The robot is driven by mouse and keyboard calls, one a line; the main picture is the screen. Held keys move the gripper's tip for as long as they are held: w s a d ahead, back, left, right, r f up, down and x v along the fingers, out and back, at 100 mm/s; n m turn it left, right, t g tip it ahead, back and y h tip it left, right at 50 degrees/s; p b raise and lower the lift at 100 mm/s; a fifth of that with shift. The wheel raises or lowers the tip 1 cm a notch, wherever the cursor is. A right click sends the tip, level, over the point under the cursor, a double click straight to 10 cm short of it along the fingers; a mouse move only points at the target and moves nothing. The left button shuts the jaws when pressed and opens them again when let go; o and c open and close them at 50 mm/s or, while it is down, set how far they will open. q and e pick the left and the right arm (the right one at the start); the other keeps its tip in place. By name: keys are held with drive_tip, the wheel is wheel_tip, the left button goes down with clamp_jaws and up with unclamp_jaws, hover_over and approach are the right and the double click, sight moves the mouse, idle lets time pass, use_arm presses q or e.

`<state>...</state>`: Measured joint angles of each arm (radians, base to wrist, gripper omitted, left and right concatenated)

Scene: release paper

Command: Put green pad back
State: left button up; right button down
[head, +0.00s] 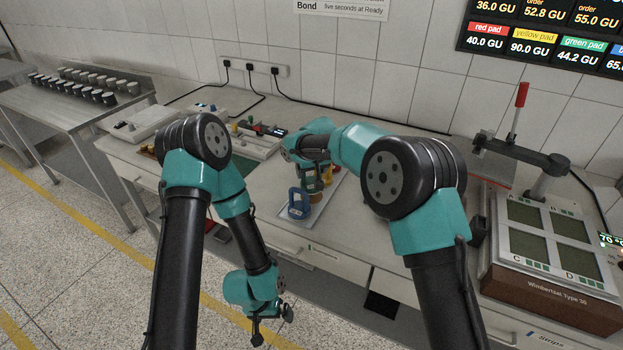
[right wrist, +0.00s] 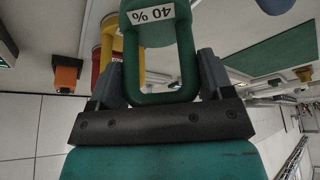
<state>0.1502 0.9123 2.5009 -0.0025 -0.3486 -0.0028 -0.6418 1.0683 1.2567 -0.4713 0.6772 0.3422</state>
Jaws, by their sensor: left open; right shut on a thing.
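The green pad (right wrist: 160,50) has a loop handle and a label reading "40 %", upside down in the right wrist view. My right gripper (right wrist: 160,85) is shut on its handle. I cannot tell whether the pad touches the tray. A yellow pad (right wrist: 128,55) and a red pad (right wrist: 107,50) stand beside the green one. A blue pad (head: 299,204) sits at the tray's near end. My left gripper (head: 271,334) is open and empty, low in front of the bench.
A press device with a red-handled lever (head: 521,95) and a plate unit marked A to D (head: 550,235) are at the right. Another device (head: 255,140) stands at the back of the bench. A side table (head: 60,105) holds several dark cups. An order screen hangs above.

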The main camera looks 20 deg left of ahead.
sight(311, 181)
drive_tip(key=shift+f, duration=1.7)
unclamp_jaws()
drive_tip(key=shift+f, duration=0.2)
drive_tip(key=shift+r, duration=0.1)
drive_tip(key=v, duration=1.2)
drive_tip(key=shift+r, duration=0.1)
